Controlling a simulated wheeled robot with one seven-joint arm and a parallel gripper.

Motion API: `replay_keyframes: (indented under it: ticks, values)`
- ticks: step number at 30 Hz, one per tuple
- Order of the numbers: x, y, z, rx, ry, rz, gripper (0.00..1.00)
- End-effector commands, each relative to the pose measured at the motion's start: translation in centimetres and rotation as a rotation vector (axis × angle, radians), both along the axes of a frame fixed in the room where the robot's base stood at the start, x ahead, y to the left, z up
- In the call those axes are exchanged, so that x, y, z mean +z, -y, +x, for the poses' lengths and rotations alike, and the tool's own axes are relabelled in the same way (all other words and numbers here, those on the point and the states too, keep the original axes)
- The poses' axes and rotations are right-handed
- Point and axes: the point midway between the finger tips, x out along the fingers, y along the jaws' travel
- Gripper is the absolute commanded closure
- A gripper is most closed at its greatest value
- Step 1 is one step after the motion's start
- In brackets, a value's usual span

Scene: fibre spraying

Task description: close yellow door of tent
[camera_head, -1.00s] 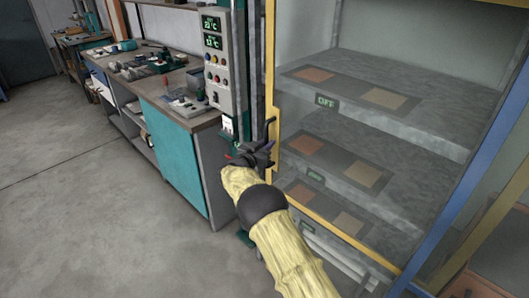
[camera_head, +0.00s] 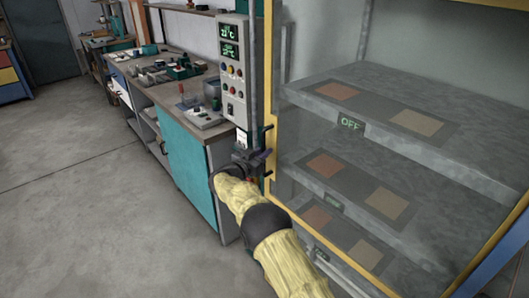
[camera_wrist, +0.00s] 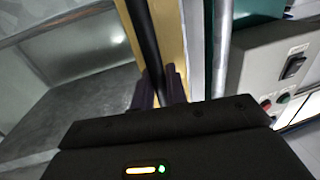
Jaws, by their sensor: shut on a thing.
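The tent's door (camera_head: 270,95) has a yellow frame around a clear pane, upright in the head view. Its left edge stands close to the grey post; I cannot tell whether it is flush. A dark handle (camera_head: 269,138) sits on that edge and shows as a black bar in the wrist view (camera_wrist: 143,38). My gripper (camera_head: 257,158) is at the handle, its fingers (camera_wrist: 163,88) shut around the bar beside the yellow frame (camera_wrist: 172,35). The fingertips are partly hidden by the wrist body.
Behind the pane are grey shelves (camera_head: 440,105) with brown and tan plates and an "OFF" display (camera_head: 350,124). A control panel (camera_head: 232,75) stands just left of the door. A workbench (camera_head: 185,150) with tools runs leftward. The floor (camera_head: 85,220) at left is clear.

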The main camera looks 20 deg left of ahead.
Motion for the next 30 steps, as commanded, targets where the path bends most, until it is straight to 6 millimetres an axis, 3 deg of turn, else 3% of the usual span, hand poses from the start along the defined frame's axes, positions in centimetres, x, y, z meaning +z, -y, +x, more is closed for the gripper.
replay_keyframes:
  ticks: [1, 3, 17, 23, 30]
  values:
    - [0.6, 0.1, 0.3, 0.004, 0.010, 0.001, 0.80]
    - [0.6, -0.1, 0.2, 0.006, 0.010, 0.001, 0.68]
    - [0.3, -1.1, -1.1, 0.014, 0.004, 0.000, 0.68]
    - [0.3, -2.1, -3.7, 0.016, 0.005, -0.001, 0.68]
    - [0.2, -3.7, -8.2, 0.016, 0.006, 0.001, 0.68]
